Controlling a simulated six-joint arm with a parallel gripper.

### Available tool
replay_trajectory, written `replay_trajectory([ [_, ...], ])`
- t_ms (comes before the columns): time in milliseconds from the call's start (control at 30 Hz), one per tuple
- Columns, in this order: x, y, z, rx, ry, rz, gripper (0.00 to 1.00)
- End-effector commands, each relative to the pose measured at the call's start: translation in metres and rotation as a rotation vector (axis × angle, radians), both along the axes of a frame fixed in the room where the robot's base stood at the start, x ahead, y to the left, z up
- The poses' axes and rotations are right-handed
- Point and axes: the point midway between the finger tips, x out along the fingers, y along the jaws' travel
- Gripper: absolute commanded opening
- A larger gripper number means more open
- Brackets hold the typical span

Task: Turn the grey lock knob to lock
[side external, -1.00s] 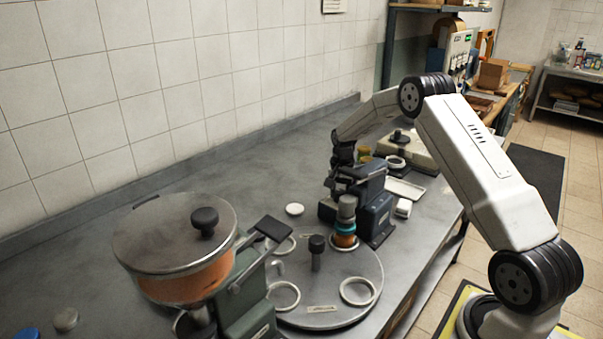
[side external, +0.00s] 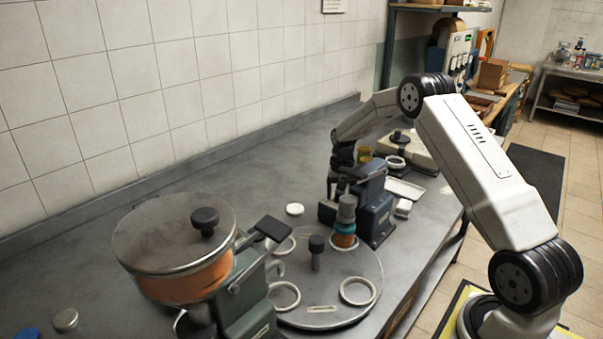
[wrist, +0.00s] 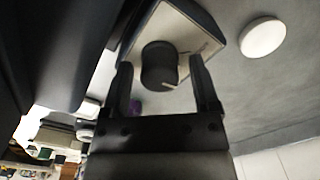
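In the wrist view the dark grey lock knob (wrist: 159,66) sits on a pale plate of a dark machine, with a light pointer line on its face toward the lower right. My gripper (wrist: 163,72) is open, with one finger on each side of the knob and a gap visible on both sides. In the side view the dark blue machine (side external: 375,208) stands on the counter, and my gripper is at its far left side, mostly hidden. The knob is hidden in that view.
A jar with a teal lid (side external: 345,227) stands under the machine's head on a round turntable (side external: 330,318). A white disc (side external: 295,209) lies on the counter, also seen in the wrist view (wrist: 263,37). A lidded pot (side external: 180,245) stands at front left. The counter's left back is clear.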

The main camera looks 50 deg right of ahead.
Motion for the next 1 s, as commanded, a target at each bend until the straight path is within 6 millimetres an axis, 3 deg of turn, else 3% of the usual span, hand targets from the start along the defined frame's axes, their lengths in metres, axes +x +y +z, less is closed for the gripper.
replay_trajectory([
  [567,-0.0003,0.0001,-0.0002,0.001,0.001,-0.041,0.81],
  [1000,-0.0008,-0.0002,-0.0002,0.001,0.001,-0.285,0.81],
])
